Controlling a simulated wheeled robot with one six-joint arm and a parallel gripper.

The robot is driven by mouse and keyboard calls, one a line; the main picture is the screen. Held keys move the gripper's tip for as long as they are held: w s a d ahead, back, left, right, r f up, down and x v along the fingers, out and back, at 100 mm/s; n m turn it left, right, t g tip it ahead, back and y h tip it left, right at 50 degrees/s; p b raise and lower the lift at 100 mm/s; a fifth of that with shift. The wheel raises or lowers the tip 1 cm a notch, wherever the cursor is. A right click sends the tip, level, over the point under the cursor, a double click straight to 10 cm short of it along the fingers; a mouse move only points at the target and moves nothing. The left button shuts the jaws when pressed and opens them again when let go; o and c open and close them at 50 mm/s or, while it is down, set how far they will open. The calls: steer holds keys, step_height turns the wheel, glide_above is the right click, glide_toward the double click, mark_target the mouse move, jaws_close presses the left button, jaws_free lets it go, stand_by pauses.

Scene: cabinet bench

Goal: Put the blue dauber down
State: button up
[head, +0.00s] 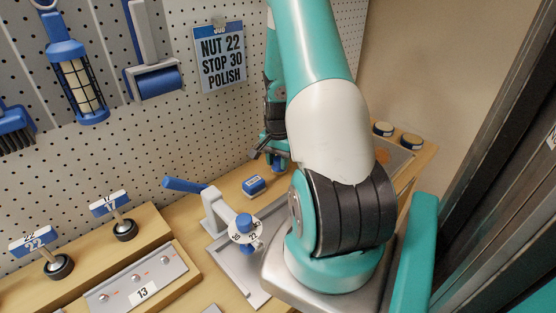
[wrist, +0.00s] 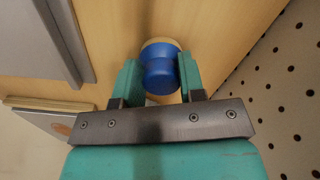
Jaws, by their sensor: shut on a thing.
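The blue dauber (wrist: 161,75) is between the two fingers of my gripper (wrist: 158,68) in the wrist view. It has a rounded blue body and a pale tan edge at its far side. My gripper is shut on it. In the head view my gripper (head: 272,150) is low over the back of the wooden bench, near the pegboard, and a bit of the blue dauber (head: 281,163) shows under it. My arm hides part of this area. I cannot tell whether the dauber touches the bench.
A small blue block (head: 254,186) lies on the bench near the gripper. A grey fixture (head: 217,212) with a blue handle stands in front. The pegboard (wrist: 283,85) is close on the right.

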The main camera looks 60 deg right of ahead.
mark_target(278, 160)
steer(key=o, duration=1)
steer(key=shift+f, duration=0.1)
steer(key=shift+c, duration=0.2)
step_height(278, 160, up, 12)
steer(key=b, duration=0.1)
steer(key=shift+r, duration=0.2)
